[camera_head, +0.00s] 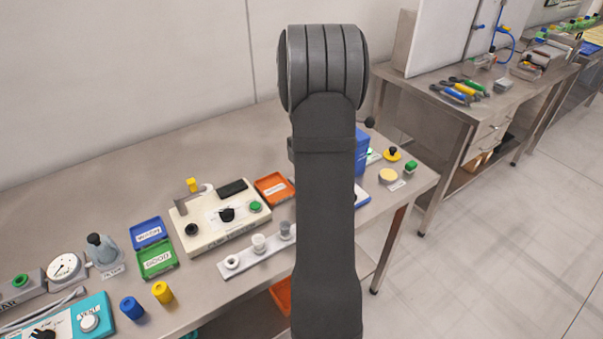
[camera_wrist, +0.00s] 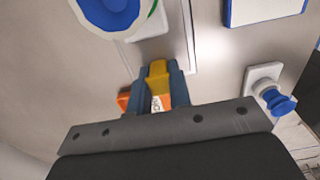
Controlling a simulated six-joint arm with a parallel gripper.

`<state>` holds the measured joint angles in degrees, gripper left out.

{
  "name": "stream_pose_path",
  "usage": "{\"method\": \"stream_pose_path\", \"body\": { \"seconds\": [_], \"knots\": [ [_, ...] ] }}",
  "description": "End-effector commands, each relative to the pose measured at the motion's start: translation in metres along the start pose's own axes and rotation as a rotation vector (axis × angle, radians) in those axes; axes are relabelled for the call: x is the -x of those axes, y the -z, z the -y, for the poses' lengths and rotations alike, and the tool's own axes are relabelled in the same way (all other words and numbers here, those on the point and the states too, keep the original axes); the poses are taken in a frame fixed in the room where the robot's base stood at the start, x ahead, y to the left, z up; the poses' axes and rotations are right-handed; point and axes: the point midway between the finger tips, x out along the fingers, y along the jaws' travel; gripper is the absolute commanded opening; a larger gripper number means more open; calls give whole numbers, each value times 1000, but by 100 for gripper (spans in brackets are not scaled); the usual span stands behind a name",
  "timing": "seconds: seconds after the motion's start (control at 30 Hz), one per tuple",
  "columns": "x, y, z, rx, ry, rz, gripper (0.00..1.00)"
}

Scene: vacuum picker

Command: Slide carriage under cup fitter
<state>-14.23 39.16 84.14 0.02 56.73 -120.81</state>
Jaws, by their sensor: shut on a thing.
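In the wrist view my gripper (camera_wrist: 158,88) has its two blue fingers closed around a yellow block (camera_wrist: 158,74). I cannot tell whether this block belongs to the carriage. An orange piece with a white label (camera_wrist: 162,101) shows between and beside the fingers. In the head view my arm hides the gripper and what it holds. I cannot clearly identify the carriage or the cup fitter there.
A cream console (camera_head: 215,222) with knobs and a pale strip (camera_head: 258,250) bearing small round parts are left of my arm. Blue (camera_head: 148,232) and green (camera_head: 157,259) trays lie farther left. In the wrist view a blue knob (camera_wrist: 276,101) is at right.

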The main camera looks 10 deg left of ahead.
Motion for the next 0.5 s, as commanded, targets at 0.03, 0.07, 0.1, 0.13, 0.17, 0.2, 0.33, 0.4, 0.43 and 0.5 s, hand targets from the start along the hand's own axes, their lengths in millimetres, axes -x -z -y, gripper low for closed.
{"method": "stream_pose_path", "body": {
  "seconds": [0.03, 0.07, 0.1, 0.13, 0.17, 0.2, 0.33, 0.4, 0.43, 0.5],
  "knots": [
    [0, -9, 0, -3, -1, 1, 0],
    [0, -14, 0, -3, -1, 1, 0],
    [0, -20, 0, -4, -1, 1, 0],
    [0, -24, 0, -4, -1, 1, 0],
    [0, -26, 0, -3, -1, 1, 0],
    [0, -27, 0, -1, -1, 1, 0],
    [0, -27, 0, 0, -1, 1, 0],
    [0, -27, 0, 0, -1, 1, 0],
    [1, -27, 0, 0, -1, 1, 20],
    [1, -26, 0, 0, -1, 1, 34]
  ]
}}
